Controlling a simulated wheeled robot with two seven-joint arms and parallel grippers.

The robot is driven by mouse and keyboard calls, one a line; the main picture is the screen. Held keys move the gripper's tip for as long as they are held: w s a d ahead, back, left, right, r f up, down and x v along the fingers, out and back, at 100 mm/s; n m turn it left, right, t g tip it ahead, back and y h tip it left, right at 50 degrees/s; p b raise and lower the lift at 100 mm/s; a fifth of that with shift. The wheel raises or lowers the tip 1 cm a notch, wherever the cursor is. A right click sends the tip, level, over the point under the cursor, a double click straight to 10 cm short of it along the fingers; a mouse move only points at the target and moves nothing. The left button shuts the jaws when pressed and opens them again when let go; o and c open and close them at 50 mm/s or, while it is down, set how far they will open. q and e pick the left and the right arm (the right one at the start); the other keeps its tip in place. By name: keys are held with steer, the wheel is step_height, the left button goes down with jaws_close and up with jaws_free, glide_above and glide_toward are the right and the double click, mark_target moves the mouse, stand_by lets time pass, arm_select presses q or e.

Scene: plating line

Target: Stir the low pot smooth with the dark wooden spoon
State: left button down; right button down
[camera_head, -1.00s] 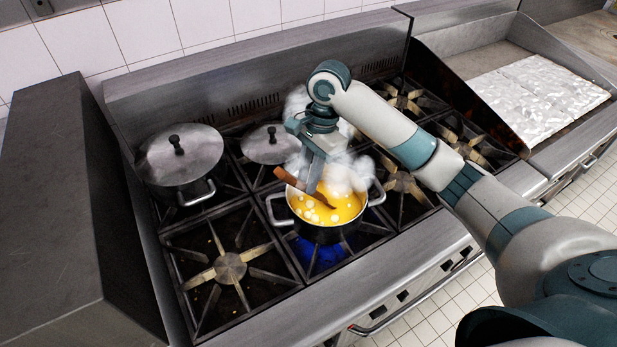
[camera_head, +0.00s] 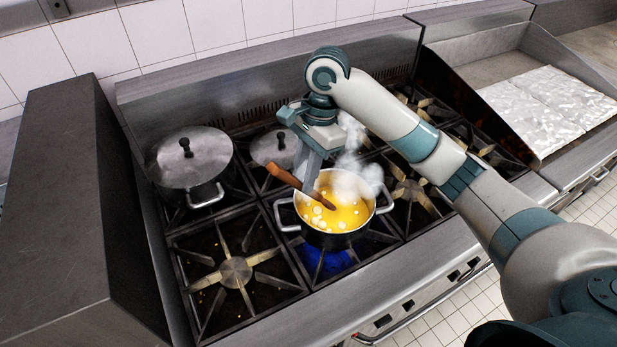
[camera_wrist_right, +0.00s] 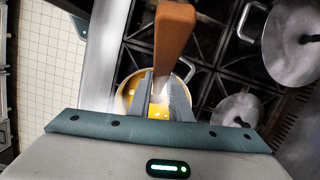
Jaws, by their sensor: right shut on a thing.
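The low pot (camera_head: 335,236) stands on a front burner with a blue flame under it. It holds yellow-orange liquid with several pale lumps (camera_head: 318,211), and steam rises from it. My right gripper (camera_head: 308,186) is shut on the dark wooden spoon (camera_head: 283,175) above the pot's left part. The spoon is tilted, its handle end up to the left and its lower end in the liquid. The right wrist view shows the spoon's handle (camera_wrist_right: 174,40) between the fingers, with part of the pot's rim (camera_wrist_right: 122,92) behind. My left gripper is not in view.
A lidded pot (camera_head: 190,168) stands at the back left, and another lidded pot (camera_head: 270,148) stands behind the low pot, partly hidden by my gripper. The front left burner (camera_head: 235,272) is empty. A griddle with foil-like sheets (camera_head: 550,105) is at the right.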

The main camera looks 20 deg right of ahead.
mark_target(295, 177)
steer(key=shift+s+a+r, duration=0.2)
steer(key=shift+a+r, duration=0.35)
steer(key=shift+r, duration=0.3)
steer(key=shift+s+a+r, duration=0.15)
steer(key=shift+a+r, duration=0.35)
steer(key=shift+r, duration=0.3)
steer(key=shift+r, duration=0.1)
steer(key=shift+a+v, duration=0.2)
steer(key=shift+v, duration=0.75)
steer(key=shift+a+v, duration=0.15)
steer(key=shift+v, duration=0.75)
